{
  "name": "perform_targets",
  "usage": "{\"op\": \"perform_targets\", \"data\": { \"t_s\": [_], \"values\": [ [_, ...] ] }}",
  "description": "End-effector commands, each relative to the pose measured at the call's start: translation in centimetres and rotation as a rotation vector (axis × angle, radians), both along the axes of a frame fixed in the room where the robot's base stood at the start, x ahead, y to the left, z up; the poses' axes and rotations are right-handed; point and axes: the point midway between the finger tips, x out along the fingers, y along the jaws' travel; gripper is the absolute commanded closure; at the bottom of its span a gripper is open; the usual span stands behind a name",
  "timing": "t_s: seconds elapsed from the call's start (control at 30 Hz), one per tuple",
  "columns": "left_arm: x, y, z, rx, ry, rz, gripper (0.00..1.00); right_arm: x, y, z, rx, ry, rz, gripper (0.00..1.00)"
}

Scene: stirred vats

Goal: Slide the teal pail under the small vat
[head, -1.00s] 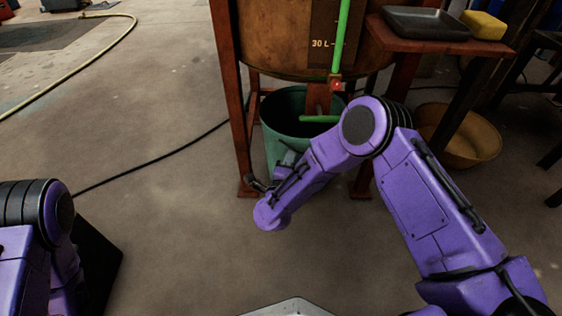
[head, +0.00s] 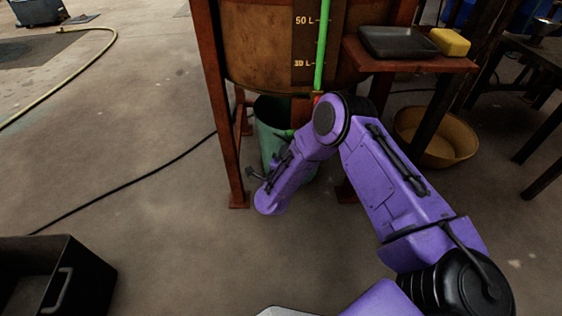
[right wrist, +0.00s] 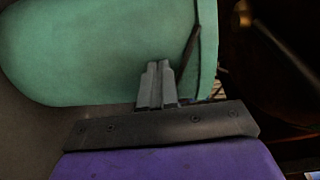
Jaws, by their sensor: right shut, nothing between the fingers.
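The teal pail (head: 269,123) stands upright on the floor between the rusty legs of the vat (head: 262,62). Part of its rim is hidden by the vat's bottom, and my right arm covers much of its front. My right gripper sits low at the pail's near side and is mostly hidden by my forearm in the head view. In the right wrist view the gripper (right wrist: 158,68) is shut and empty, its tips against or very close to the wall of the pail (right wrist: 100,50). My left gripper is out of view.
A shelf (head: 420,63) on the vat's right holds a black tray (head: 398,42) and a yellow sponge (head: 450,41). A tan basin (head: 438,137) stands on the floor at right. A black crate (head: 60,272) is at lower left. A dark cable crosses the clear floor at left.

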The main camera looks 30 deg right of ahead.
Motion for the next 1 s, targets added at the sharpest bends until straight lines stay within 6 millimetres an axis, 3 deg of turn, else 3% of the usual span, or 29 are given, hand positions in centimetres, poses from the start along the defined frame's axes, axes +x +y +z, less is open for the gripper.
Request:
{"op": "perform_targets", "data": {
  "t_s": [0.33, 0.6, 0.87, 1.0],
  "values": [
    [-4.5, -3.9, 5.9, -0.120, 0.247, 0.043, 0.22, -5.7, 6.3, 0.6, 0.000, 0.004, 0.008, 1.00],
    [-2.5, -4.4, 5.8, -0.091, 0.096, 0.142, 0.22, -8.6, 8.9, 0.2, 0.000, 0.001, 0.003, 1.00],
    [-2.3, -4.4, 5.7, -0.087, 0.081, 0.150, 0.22, -8.8, 9.1, 0.1, 0.001, 0.001, 0.001, 1.00],
    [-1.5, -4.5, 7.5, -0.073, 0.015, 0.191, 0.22, -8.8, 9.1, 2.4, 0.001, -0.001, 0.001, 1.00]
  ]
}}
